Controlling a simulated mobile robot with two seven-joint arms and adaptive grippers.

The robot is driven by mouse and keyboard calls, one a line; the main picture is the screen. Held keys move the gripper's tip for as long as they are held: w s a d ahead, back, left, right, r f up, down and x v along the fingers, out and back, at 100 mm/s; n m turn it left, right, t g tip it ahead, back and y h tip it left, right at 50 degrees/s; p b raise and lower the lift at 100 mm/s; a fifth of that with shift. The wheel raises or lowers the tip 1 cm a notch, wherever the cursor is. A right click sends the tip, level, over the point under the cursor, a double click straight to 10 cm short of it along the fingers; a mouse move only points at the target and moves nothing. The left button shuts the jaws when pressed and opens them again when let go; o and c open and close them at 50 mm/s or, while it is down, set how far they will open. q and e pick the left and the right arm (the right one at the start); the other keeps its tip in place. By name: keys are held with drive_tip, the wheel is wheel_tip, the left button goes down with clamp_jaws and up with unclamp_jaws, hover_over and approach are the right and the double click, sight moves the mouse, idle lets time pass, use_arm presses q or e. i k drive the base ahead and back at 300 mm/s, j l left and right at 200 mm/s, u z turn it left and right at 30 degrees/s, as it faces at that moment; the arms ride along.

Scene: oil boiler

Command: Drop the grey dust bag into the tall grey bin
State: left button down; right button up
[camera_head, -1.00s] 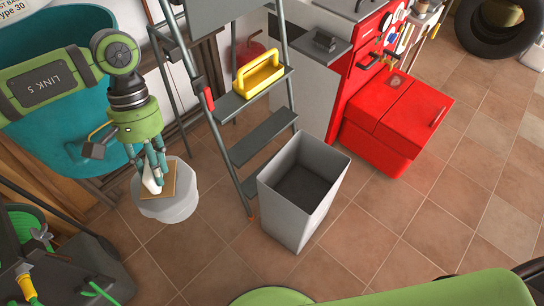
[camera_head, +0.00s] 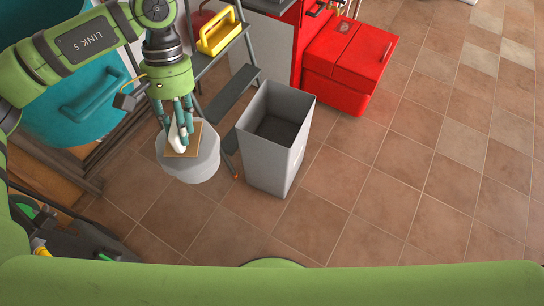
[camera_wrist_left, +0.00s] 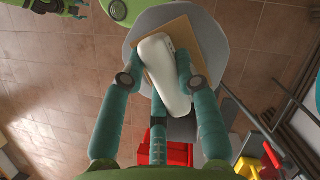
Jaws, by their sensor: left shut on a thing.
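The dust bag (camera_head: 202,168) is a grey, rounded body with a square tan plate and a long white piece on top. My left gripper (camera_head: 183,138) is shut on the white piece, and the bag hangs below the fingers. In the left wrist view the fingers of my left gripper (camera_wrist_left: 163,84) close around the white piece, with the dust bag (camera_wrist_left: 233,35) behind it. The tall grey bin (camera_head: 262,162) stands upright and open-topped on the floor, to the right of the bag. A gap shows between bag and bin in the head view.
A grey stepladder (camera_head: 232,95) with a yellow toolbox (camera_head: 218,33) stands behind, between bag and bin. A red boiler cabinet (camera_head: 345,60) is behind the bin to the right. A teal tub (camera_head: 75,95) is at left. The tiled floor (camera_head: 420,170) at right is clear.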

sight(276, 147)
drive_tip(key=i+z, duration=0.35)
drive_tip(key=i, duration=0.15)
drive_tip(key=i+j+z, duration=0.2)
drive_tip(key=i+z, duration=0.2)
drive_tip(key=i, duration=0.15)
